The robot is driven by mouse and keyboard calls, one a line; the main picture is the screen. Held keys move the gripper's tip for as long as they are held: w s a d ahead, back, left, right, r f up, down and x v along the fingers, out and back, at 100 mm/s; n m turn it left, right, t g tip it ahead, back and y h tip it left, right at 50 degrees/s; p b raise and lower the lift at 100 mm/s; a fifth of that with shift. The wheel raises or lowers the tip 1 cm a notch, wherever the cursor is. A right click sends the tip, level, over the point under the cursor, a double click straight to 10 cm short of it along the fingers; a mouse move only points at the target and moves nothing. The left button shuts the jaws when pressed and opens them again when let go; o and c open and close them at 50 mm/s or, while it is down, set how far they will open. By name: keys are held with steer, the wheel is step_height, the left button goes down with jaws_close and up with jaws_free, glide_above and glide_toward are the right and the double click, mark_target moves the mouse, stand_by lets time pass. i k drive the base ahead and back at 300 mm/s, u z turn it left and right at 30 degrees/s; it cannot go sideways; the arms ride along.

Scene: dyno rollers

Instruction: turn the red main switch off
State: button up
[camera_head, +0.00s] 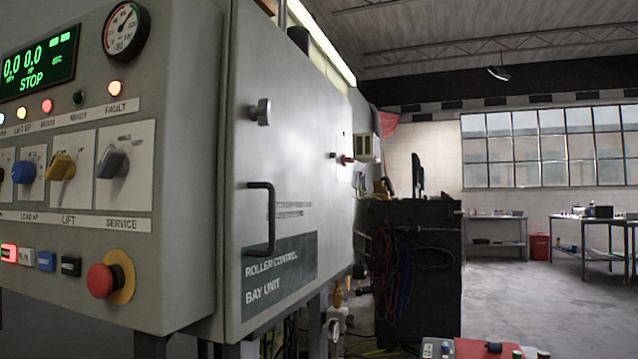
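A grey control cabinet (190,200) fills the left of the view. On the far part of its side door is a small dark red knob (346,159), which may be the red main switch. It is too small to tell which way it is turned. A large red mushroom button (101,280) on a yellow ring sits low on the front panel. The panel's green display (38,65) reads STOP, and several lamps below it are lit. My gripper is not in view.
The door has a protruding black handle (262,218) and a round latch knob (260,112). A dark cabinet with hanging cables (415,270) stands beyond it. Open floor (525,305) lies to the right, with workbenches (600,222) at the back.

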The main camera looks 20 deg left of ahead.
mark_target(346, 160)
steer(key=u, duration=0.45)
steer(key=i, duration=1.65)
steer(key=z, duration=0.3)
